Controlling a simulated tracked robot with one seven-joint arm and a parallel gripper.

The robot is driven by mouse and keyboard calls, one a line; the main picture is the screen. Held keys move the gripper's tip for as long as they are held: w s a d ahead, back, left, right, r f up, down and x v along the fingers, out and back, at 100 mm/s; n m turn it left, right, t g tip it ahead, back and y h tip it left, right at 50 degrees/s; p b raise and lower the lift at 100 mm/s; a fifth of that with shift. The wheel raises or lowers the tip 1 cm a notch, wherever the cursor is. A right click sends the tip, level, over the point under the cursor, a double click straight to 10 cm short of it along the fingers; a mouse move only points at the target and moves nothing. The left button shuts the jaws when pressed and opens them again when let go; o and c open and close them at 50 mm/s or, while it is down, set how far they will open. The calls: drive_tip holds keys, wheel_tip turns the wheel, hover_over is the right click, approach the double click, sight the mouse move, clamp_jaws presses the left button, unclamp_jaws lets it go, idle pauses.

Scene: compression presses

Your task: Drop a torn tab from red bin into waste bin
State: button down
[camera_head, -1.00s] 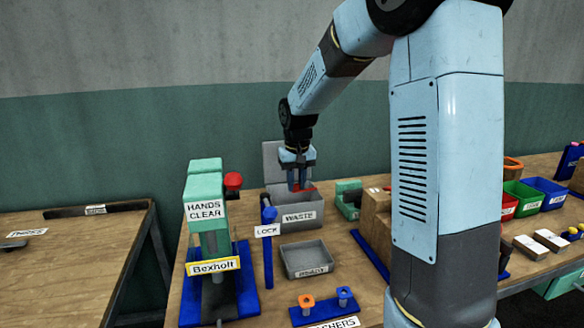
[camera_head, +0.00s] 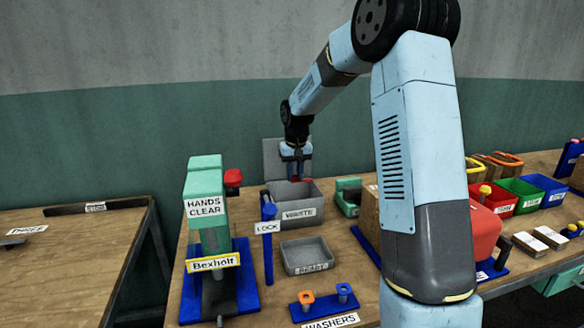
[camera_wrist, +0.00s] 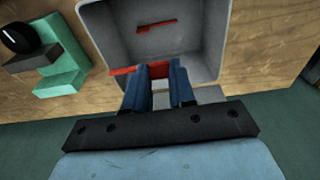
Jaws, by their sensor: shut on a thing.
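The waste bin (camera_head: 313,212) is a grey open box labelled WASTE with a raised lid (camera_head: 272,157) behind it. My gripper (camera_head: 296,178) points down over the bin. In the wrist view my gripper (camera_wrist: 153,72) is shut on a red torn tab (camera_wrist: 124,70), which sticks out to the left of the fingers. A second red strip (camera_wrist: 156,26) lies on the floor of the waste bin (camera_wrist: 98,28). The red bin (camera_head: 502,204) stands at the right of the bench. Its contents are too small to tell.
The green Bexholt press (camera_head: 206,205) stands left of the waste bin, with a blue LOCK post (camera_head: 268,240) between. A grey tray (camera_head: 306,256) sits in front. A small green machine (camera_head: 347,196) stands right. Green (camera_head: 522,194) and blue (camera_head: 548,189) bins stand beside the red bin.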

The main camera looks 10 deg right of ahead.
drive_tip(key=shift+f, duration=1.25)
drive_tip(key=c, duration=0.9)
unclamp_jaws()
drive_tip(key=shift+o, duration=0.2)
drive_tip(key=shift+r, duration=0.1)
wheel_tip(320, 180, up, 13)
drive_tip(key=s, duration=0.1)
drive_tip(key=shift+s+r, duration=0.2)
drive_tip(key=shift+s, duration=0.1)
